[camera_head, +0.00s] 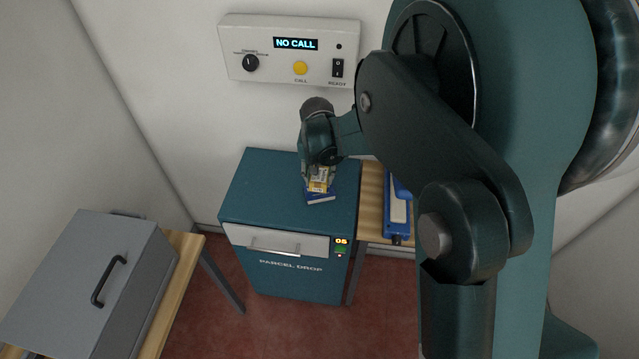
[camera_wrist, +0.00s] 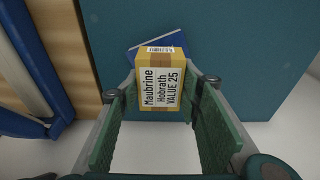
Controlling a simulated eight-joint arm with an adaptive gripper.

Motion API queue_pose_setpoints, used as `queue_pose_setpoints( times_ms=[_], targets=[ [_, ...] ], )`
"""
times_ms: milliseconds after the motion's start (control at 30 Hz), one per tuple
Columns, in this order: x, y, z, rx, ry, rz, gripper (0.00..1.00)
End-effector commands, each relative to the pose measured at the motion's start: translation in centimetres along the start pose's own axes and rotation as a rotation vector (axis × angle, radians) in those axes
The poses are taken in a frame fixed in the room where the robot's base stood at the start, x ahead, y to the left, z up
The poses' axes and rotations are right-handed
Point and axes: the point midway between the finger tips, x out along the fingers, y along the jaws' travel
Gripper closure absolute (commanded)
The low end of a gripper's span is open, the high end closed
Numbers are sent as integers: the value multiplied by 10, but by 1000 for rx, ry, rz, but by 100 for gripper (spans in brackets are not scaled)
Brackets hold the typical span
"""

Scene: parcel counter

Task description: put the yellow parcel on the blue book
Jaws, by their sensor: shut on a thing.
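The yellow parcel (camera_head: 320,185) is held between the fingers of my gripper (camera_head: 319,178). In the wrist view the parcel (camera_wrist: 162,90) shows a white label reading "Maubrine Hobrath VALUE 25", with the gripper pads (camera_wrist: 160,110) on either side of it. The blue book (camera_head: 321,199) lies on top of the teal parcel drop box, right below the parcel. In the wrist view the book (camera_wrist: 140,50) shows beyond the parcel, which hides much of it. I cannot tell whether the parcel touches the book.
The teal parcel drop box (camera_head: 262,190) has free room left of the book. A blue-and-white object (camera_head: 398,212) lies on the wooden counter (camera_head: 371,205) to the right. A grey lidded case (camera_head: 80,265) stands at the left. A wall panel (camera_head: 290,52) reads "NO CALL".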

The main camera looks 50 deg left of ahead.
Motion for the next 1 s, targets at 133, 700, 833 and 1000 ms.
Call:
queue_pose_setpoints(
  times_ms=[133,700,833,1000],
  targets=[
    [0,0,0,0,0,0,79],
    [36,0,5,0,0,0,79],
    [36,0,6,0,0,0,79],
    [37,0,6,0,0,0,79]
  ],
)
